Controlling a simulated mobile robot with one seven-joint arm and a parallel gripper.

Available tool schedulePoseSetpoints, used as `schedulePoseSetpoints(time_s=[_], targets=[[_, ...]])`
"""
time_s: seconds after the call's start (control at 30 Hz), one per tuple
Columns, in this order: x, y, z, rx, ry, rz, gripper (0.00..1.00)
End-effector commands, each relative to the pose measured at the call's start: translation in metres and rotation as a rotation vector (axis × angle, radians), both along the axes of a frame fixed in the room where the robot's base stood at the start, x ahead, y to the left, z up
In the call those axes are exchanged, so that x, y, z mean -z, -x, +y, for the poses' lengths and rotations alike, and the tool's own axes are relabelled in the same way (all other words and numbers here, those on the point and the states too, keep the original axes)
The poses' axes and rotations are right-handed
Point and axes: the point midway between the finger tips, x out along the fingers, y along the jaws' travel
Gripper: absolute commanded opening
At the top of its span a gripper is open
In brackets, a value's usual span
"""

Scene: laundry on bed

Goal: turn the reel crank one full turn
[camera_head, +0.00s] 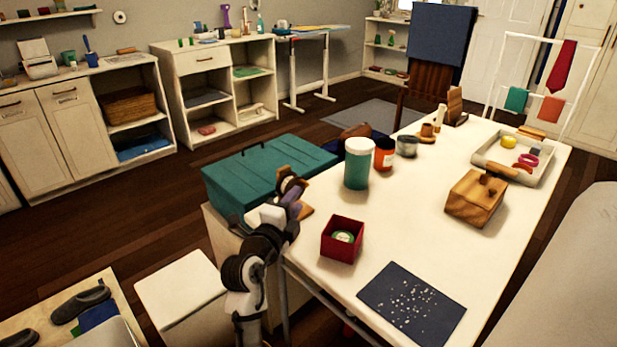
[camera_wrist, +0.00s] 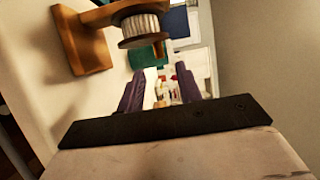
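In the wrist view a reel (camera_wrist: 141,28) with a pale ribbed spool and dark flange sits on a wooden bracket (camera_wrist: 84,42) at the upper left. A small wooden peg (camera_wrist: 159,48), seemingly the crank handle, shows at the spool's lower right. My gripper (camera_wrist: 159,88) has its two purple fingers spread, with nothing visible between them; the reel lies beyond and above them in the picture. In the head view my gripper (camera_head: 297,192) is at the table's left edge. A brown wooden piece (camera_head: 306,210) shows beside it, probably the bracket; the spool is hidden there.
The white table (camera_head: 400,235) holds a red box (camera_head: 342,239), a teal-bodied jar (camera_head: 358,163), a wooden box (camera_head: 475,198), a tray (camera_head: 545,172) and a dark mat (camera_head: 411,303). A teal chest (camera_head: 262,172) stands close behind my gripper.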

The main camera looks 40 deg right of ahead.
Motion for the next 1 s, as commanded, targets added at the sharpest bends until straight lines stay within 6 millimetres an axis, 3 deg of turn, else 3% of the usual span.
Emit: schedulePoseSetpoints(time_s=[0.2, 0.4, 0.87, 1.0], targets=[[-0.006, -0.021, -0.044, 0.002, -0.001, 0.0, 0.35], [-0.006, -0.035, -0.07, 0.001, 0.0, 0.001, 0.35], [-0.005, -0.041, -0.08, -0.001, 0.0, 0.0, 0.35], [-0.005, -0.041, -0.08, -0.001, 0.0, 0.0, 0.17]])
